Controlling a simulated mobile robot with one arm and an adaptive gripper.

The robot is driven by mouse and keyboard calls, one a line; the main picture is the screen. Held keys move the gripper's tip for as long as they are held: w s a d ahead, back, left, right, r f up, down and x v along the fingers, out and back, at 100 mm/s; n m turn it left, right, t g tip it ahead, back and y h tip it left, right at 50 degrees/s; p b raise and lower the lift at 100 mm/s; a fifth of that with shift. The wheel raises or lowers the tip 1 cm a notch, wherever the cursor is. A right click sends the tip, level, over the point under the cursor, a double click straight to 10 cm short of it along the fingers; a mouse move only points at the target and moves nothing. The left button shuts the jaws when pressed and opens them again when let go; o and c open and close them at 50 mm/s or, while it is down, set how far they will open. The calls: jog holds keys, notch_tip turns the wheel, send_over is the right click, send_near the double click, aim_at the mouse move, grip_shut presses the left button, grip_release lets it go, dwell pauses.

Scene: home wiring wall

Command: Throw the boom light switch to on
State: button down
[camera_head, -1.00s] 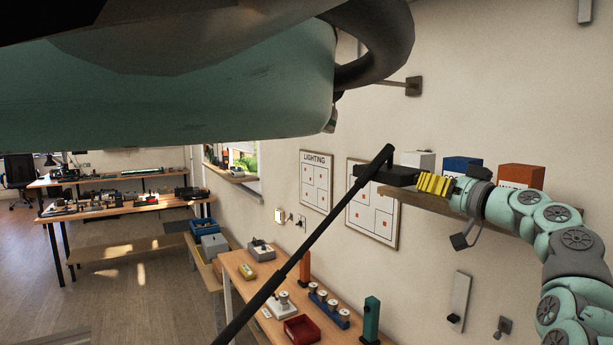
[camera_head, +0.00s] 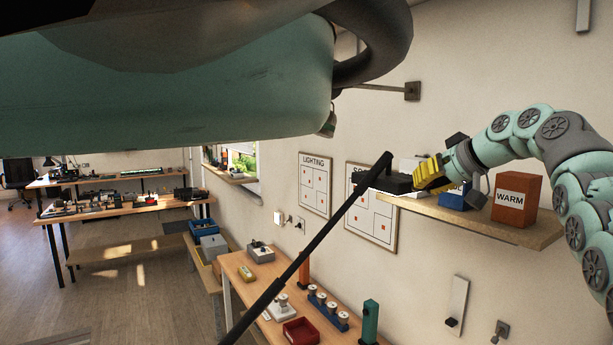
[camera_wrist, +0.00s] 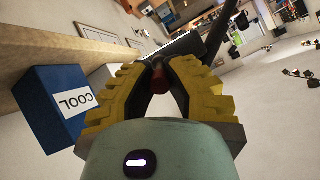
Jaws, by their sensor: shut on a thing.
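A long thin black boom (camera_head: 318,243) runs up from the bottom of the head view to a flat black housing (camera_head: 388,182) at its upper end, in front of the wall. My gripper (camera_head: 420,180), with yellow fingers, is at the right end of this housing. In the wrist view my gripper (camera_wrist: 158,82) is shut on a small dark red knob (camera_wrist: 158,76), which sits against the black housing (camera_wrist: 178,45). I take the knob for the switch lever. Its base is hidden, so I cannot tell whether it stands at on or off.
Below and beside my gripper, a wooden shelf (camera_head: 480,222) holds an orange WARM box (camera_head: 516,198), a blue box (camera_head: 453,197) and a white one. The blue box reads COOL in the wrist view (camera_wrist: 58,105). A workbench (camera_head: 240,268) with small parts stands below the boards.

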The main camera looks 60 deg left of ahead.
dwell(0.5)
jog(key=c, duration=0.9)
grip_release()
jog(key=shift+r, duration=0.1)
jog(key=v, duration=1.2)
